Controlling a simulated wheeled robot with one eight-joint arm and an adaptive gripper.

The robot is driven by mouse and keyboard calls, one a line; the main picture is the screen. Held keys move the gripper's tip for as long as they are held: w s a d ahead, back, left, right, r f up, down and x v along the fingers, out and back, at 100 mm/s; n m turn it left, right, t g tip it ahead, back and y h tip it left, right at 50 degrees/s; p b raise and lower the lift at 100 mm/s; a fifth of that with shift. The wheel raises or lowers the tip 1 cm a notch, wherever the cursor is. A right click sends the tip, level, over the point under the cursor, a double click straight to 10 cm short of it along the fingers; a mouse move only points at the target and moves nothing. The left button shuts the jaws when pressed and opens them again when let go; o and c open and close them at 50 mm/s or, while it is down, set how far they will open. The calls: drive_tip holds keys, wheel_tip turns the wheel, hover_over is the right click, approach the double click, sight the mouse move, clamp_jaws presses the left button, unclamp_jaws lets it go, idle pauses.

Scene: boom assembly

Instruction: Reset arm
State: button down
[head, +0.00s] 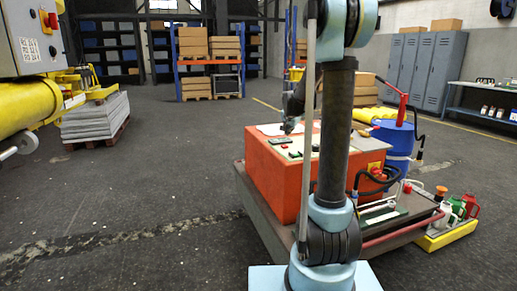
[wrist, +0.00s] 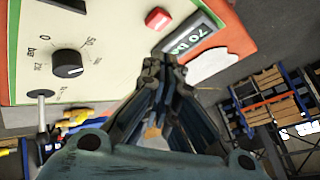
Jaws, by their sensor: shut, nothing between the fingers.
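My gripper (wrist: 163,68) is shut and empty. In the wrist view its fingertips meet beside a pale control panel (wrist: 105,50) with an orange edge. The panel has a black knob (wrist: 68,63), a red button (wrist: 158,18), a green-lit display (wrist: 188,36) and a lever (wrist: 41,112). The fingertips overlap the panel edge near the display; I cannot tell whether they touch it. In the head view my arm (head: 335,130) stands upright in front, and my gripper (head: 288,126) is partly hidden above the orange console (head: 268,180).
The console stands on a grey platform (head: 252,212) with a blue drum (head: 394,145) behind. A yellow tray (head: 446,236) holds containers at right. Yellow machinery (head: 30,108) and a stacked pallet (head: 95,118) are at left. Shelving (head: 208,62) is behind. The floor at left centre is clear.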

drive_tip(key=s+f+n+g, duration=0.2)
drive_tip(key=s+f+n, duration=0.1)
drive_tip(key=s, duration=1.4)
drive_tip(key=s+f+n+g, duration=0.2)
drive_tip(key=s+f, duration=0.3)
drive_tip(key=s, duration=1.2)
drive_tip(key=s+f+n+g+y, duration=0.1)
drive_tip(key=s+f+n, duration=0.3)
drive_tip(key=s, duration=1.3)
drive_tip(key=shift+a+f+n+g, duration=0.15)
drive_tip(key=shift+a+n+g, duration=0.2)
drive_tip(key=shift+g, duration=0.35)
